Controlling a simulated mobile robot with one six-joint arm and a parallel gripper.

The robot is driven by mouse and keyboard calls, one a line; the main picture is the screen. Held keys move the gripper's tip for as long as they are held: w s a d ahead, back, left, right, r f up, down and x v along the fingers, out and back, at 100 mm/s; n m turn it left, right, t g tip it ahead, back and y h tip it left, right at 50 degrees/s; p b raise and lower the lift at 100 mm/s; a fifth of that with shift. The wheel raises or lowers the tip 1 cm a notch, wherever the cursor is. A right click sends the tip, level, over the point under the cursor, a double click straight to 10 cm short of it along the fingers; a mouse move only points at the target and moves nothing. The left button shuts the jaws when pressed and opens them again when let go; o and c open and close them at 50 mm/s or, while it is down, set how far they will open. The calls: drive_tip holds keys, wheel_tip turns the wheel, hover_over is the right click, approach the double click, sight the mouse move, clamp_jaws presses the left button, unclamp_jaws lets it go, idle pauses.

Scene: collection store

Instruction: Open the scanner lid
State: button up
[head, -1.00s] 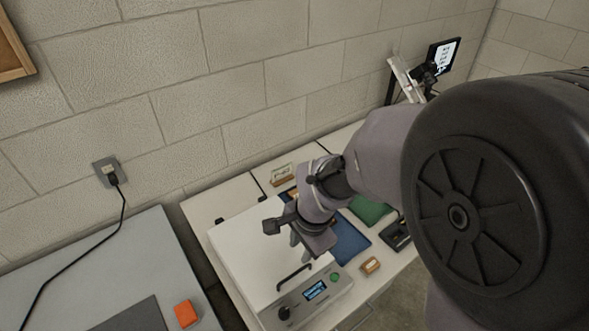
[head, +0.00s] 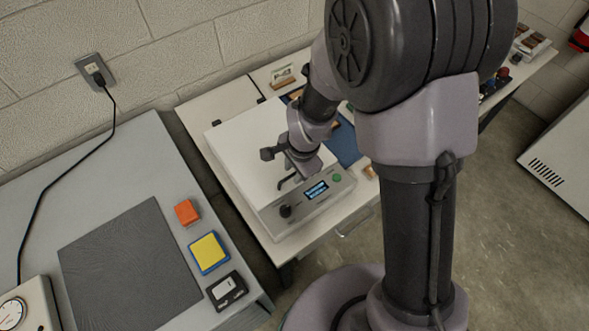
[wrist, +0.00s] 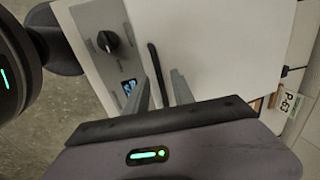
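The scanner (head: 308,207) is a pale box on the white table, with its wide white lid (head: 245,150) lying shut. A dark bar handle (head: 284,183) sits near the lid's front edge. The front panel carries a black knob, a lit display and a green button. My gripper (head: 290,166) is low over the lid, just behind the handle in the head view. In the wrist view its two grey fingers (wrist: 161,92) are apart, with the handle (wrist: 155,72) showing between them in the picture. I cannot tell whether they touch it.
A grey table (head: 130,185) on the left holds a dark mat, an orange block (head: 187,212), a yellow-and-blue pad (head: 208,252) and a black device (head: 227,290). A blue mat (head: 343,142) lies right of the scanner. The block wall stands behind.

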clamp_jaws()
idle(1.2)
